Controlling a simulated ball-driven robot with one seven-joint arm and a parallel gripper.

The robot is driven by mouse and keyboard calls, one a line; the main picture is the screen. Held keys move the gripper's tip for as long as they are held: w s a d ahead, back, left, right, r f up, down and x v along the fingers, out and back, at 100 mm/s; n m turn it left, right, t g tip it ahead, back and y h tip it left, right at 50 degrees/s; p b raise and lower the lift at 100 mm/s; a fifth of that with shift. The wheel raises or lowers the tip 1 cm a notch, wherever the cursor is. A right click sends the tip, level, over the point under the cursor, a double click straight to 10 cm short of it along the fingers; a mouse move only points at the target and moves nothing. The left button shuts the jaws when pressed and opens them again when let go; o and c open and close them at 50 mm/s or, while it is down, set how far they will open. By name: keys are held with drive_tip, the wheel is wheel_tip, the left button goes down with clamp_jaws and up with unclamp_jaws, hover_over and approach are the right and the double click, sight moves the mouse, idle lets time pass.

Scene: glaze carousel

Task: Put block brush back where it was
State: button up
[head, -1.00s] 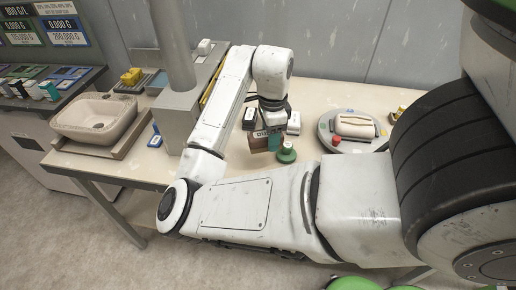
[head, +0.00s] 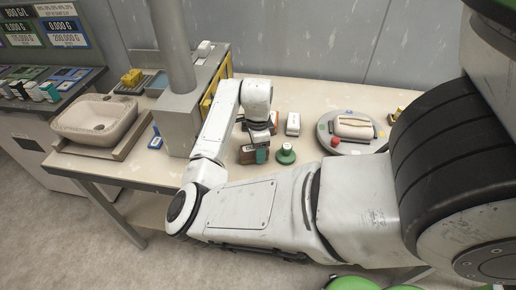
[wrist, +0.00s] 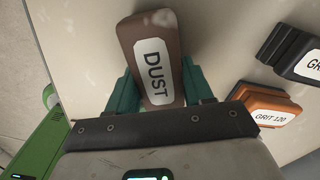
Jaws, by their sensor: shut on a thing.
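The block brush is a brown block with a white label reading DUST (wrist: 150,50); it shows upright in the wrist view, between two teal fingers. My gripper (wrist: 153,92) is shut on it, one finger against each long side. In the head view the brush (head: 247,155) is a small brown piece under my wrist, beside the teal finger of my gripper (head: 260,156). It is over the table's front part, left of a green-topped round item. I cannot tell whether its underside touches the table. Bristles are hidden.
An orange GRIT 120 block (wrist: 265,105) and a black block (wrist: 292,55) lie right of the brush. A green round item (head: 285,156), a white block (head: 293,124) and a grey round carousel (head: 340,146) stand further right. A grey box and column (head: 180,110) stand left.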

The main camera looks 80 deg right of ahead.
drive_tip(key=shift+f, duration=0.15)
drive_tip(key=o, duration=1)
wheel_tip(320, 180, up, 12)
drive_tip(key=shift+r+b, duration=0.2)
drive_tip(key=shift+b, duration=0.15)
